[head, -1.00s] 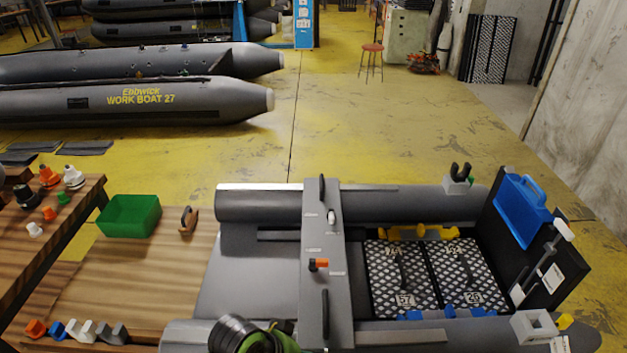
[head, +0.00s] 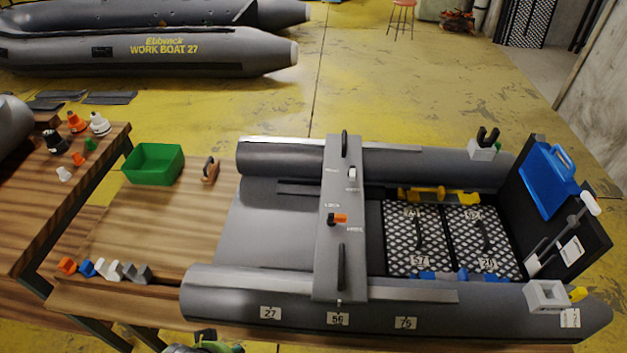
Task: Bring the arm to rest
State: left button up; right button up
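A small dark and green part (head: 205,346) shows at the bottom edge of the head view, below the near tube of the grey inflatable boat (head: 240,287). It looks like a piece of my arm, cut off by the frame; I cannot tell which arm. It is apart from the boat in the picture. No gripper fingers can be made out, so neither of my grippers is seen.
A grey thwart (head: 328,275) crosses the boat, with an orange and black fitting (head: 338,219) on it. Patterned panels (head: 412,240) lie inside. A blue case (head: 548,182) is at the transom. A green bin (head: 153,164) and several small fittings stand on wooden benches at left.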

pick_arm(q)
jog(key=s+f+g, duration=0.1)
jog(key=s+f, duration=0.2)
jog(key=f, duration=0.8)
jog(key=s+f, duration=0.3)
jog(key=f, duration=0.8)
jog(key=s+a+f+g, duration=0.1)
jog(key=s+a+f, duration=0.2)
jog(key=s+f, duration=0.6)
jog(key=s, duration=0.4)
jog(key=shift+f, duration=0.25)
